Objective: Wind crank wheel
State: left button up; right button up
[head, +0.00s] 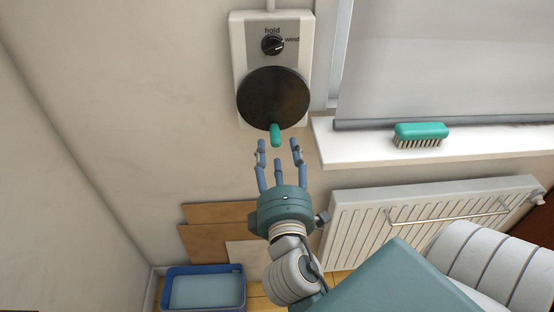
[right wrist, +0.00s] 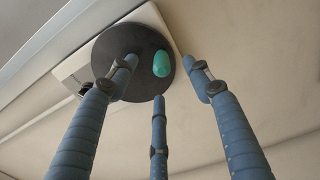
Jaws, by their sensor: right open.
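The crank wheel (head: 273,96) is a dark round disc on a white wall plate (head: 239,48). A green handle (head: 275,134) sticks out near its lower edge. Above the wheel is a black knob (head: 272,45) with the labels "hold" and "wind". My right gripper (head: 279,146) is open and empty just below the handle, its fingers pointing up toward it. In the right wrist view the wheel (right wrist: 128,52) and handle (right wrist: 162,64) show beyond the spread fingers, with no visible contact. My left gripper is not in view.
A windowsill (head: 340,142) to the right carries a green brush (head: 421,131). A white radiator (head: 345,225) with a rail is below it. A blue bin (head: 206,270) and several boards (head: 205,238) stand at the lower left. The wall left of the wheel is bare.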

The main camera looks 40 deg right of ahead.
aim_at(276, 146)
jog(key=p+x, duration=0.1)
jog(key=x, duration=0.5)
jog(key=shift+w+d, duration=0.1)
jog(key=shift+w, duration=0.15)
jog(key=shift+f, duration=0.15)
jog(key=c, duration=1.2)
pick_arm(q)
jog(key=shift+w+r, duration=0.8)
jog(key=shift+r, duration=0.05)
pick_arm(e)
grip_shut()
